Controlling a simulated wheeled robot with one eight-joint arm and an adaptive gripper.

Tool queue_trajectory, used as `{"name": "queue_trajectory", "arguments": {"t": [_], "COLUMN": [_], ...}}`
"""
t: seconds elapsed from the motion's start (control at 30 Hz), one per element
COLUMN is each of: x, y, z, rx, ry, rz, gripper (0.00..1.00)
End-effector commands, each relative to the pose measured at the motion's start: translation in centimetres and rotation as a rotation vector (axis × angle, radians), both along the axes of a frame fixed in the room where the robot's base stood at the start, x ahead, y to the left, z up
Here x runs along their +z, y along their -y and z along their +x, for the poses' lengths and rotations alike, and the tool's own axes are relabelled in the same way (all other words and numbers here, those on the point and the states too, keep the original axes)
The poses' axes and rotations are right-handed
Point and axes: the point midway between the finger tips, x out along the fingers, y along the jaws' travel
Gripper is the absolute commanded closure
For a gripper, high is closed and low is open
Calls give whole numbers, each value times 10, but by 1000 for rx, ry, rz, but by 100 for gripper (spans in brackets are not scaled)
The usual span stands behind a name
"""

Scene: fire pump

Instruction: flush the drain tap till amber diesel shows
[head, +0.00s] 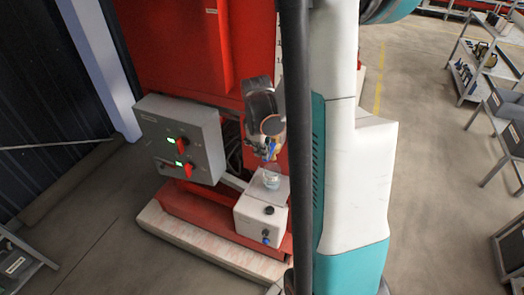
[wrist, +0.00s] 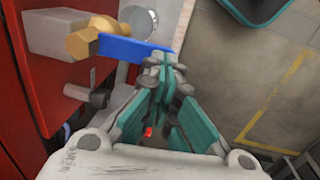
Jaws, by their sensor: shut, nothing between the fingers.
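The drain tap is a brass valve (wrist: 85,42) on a grey block at the upper left of the wrist view. Its blue lever (wrist: 130,46) points right, toward my fingertips. My gripper (wrist: 166,66) is shut and empty, with its teal fingers together close to the lever's free end; I cannot tell whether they touch it. In the head view a clear glass jar (head: 271,180) stands on a white box, below the tap area. My arm and column hide part of this area. What liquid the jar holds, and its colour, is too small to tell.
A grey control box (head: 180,138) with red switches and green lights hangs left of the tap. The white box (head: 262,222) has a black and a blue knob. Behind is the red cabinet (head: 170,45). Metal shelves (head: 475,60) stand at right; the floor between is clear.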

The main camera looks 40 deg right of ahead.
Motion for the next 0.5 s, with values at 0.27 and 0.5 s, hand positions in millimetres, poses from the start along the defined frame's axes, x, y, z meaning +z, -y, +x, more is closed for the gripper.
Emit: {"name": "queue_trajectory", "arguments": {"t": [0.27, 0.5], "x": [-15, -25], "y": [-5, -5], "z": [-2, -2], "rx": [3, 1], "ry": [55, 105], "rz": [-133, -255], "gripper": [100, 100]}}
